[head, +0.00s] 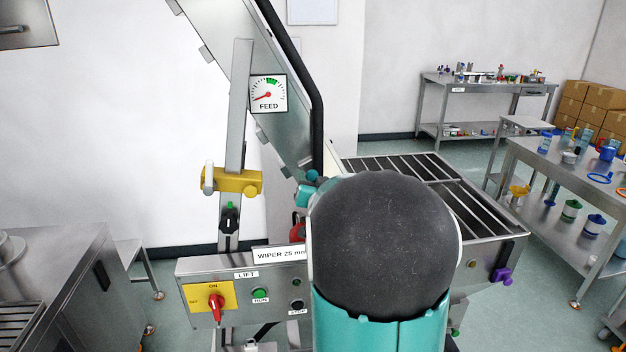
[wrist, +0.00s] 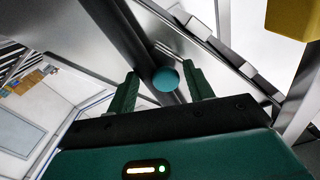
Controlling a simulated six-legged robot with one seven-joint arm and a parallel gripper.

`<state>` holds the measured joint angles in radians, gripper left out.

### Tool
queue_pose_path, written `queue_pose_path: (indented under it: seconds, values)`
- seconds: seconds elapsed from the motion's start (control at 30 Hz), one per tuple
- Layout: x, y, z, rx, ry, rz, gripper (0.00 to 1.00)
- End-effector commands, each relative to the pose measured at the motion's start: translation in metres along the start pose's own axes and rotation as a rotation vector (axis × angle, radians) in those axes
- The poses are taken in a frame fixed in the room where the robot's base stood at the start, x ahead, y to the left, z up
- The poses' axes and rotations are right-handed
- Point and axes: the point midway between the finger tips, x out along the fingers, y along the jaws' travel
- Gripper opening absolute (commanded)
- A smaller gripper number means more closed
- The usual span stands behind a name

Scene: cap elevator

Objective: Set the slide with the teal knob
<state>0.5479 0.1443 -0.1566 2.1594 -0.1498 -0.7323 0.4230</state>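The teal knob (wrist: 166,80) shows in the wrist view as a round ball against the dark rail and metal chute. My gripper (wrist: 160,70) is open, with one dark green finger on each side of the knob in the picture. I see a gap on both sides; I cannot tell how deep the knob sits between the fingers. In the head view my own arm hides most of the gripper. Small teal parts show at its left edge, beside the chute (head: 222,42). The FEED gauge (head: 268,94) has its red needle at lower left, away from the green band at the top.
A yellow clamp (head: 236,181) sits on the upright post, with a black knob (head: 229,220) below. The WIPER 25 mm sign (head: 281,254) stands above the LIFT panel with its red switch (head: 215,308) and green button (head: 260,294). A slatted hopper (head: 515,232) is at right.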

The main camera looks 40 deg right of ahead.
Motion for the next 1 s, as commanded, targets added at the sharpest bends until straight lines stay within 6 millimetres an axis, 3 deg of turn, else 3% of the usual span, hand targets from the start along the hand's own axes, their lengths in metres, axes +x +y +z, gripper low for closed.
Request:
queue_pose_path:
  seconds: [0.37, 1.0]
  values:
    - [-0.01, -0.002, -0.002, 0.0, 0.004, -0.004, 0.52]
    - [-0.125, -0.002, -0.002, 0.001, 0.005, -0.004, 0.52]
